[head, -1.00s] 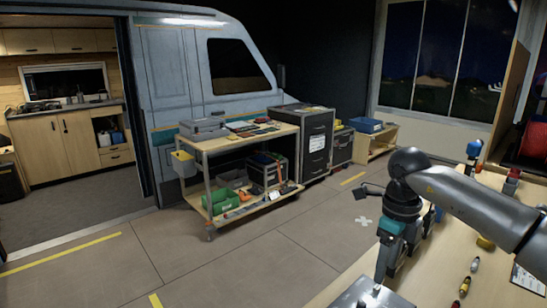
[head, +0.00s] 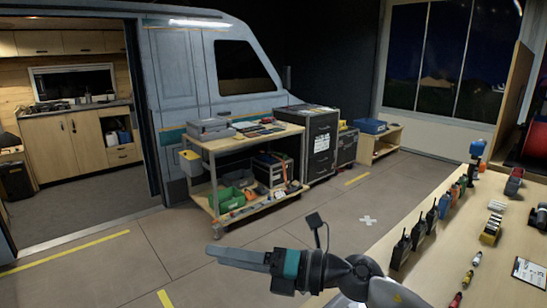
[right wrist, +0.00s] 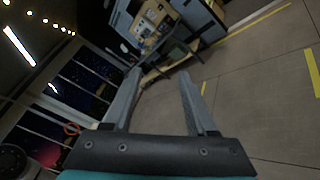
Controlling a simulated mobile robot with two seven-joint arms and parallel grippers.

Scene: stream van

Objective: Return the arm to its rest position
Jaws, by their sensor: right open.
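My right arm comes in from the bottom of the head view, bent low in front of the workbench (head: 452,262). My right gripper (head: 212,252) points left over the floor, left of the bench edge. In the right wrist view its two fingers (right wrist: 158,80) stand apart with nothing between them. The gripper touches nothing that I can see. My left gripper is not in view.
Several black radios (head: 401,250) stand along the left edge of the workbench. A tool cart (head: 242,141) stands by the van (head: 192,75), with a black cabinet (head: 318,145) beside it. The floor between cart and bench is clear.

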